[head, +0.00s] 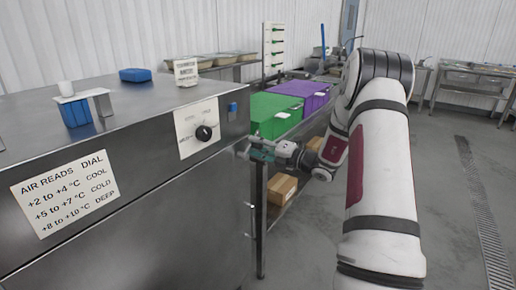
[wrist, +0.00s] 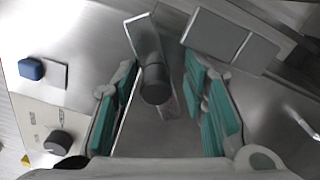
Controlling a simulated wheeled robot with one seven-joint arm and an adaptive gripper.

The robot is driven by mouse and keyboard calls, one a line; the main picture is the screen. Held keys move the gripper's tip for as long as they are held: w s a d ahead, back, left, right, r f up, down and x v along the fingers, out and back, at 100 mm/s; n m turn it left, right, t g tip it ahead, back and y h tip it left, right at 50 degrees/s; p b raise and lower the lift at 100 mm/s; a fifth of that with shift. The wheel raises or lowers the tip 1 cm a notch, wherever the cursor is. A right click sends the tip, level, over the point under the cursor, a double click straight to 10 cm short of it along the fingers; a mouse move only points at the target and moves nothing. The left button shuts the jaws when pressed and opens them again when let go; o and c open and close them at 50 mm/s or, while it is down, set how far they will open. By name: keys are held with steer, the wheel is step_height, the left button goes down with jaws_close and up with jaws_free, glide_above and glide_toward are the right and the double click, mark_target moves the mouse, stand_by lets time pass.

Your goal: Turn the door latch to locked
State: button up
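The door latch shows in the wrist view as a dark round knob (wrist: 156,85) with a flat metal lever pointing up and slightly left. It is on the steel cabinet front. My gripper (head: 262,150) is at the cabinet's right front corner in the head view, where it largely hides the latch. In the wrist view its two teal-padded fingers (wrist: 164,92) are apart, one on each side of the latch, with a visible gap on both sides. I cannot tell whether either finger touches the lever.
The steel cabinet (head: 120,190) carries a black dial (head: 204,133), a blue button (head: 232,107) and a temperature sign (head: 65,194). Two grey plates (wrist: 230,40) are right of the latch. Green (head: 275,112) and purple (head: 303,95) crates stand behind my gripper. Floor is clear at right.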

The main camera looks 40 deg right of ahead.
steer(key=shift+s+d+f, duration=0.1)
steer(key=shift+s+d, duration=0.15)
steer(key=shift+s, duration=0.15)
steer(key=v, duration=1.1)
steer(key=shift+s, duration=0.1)
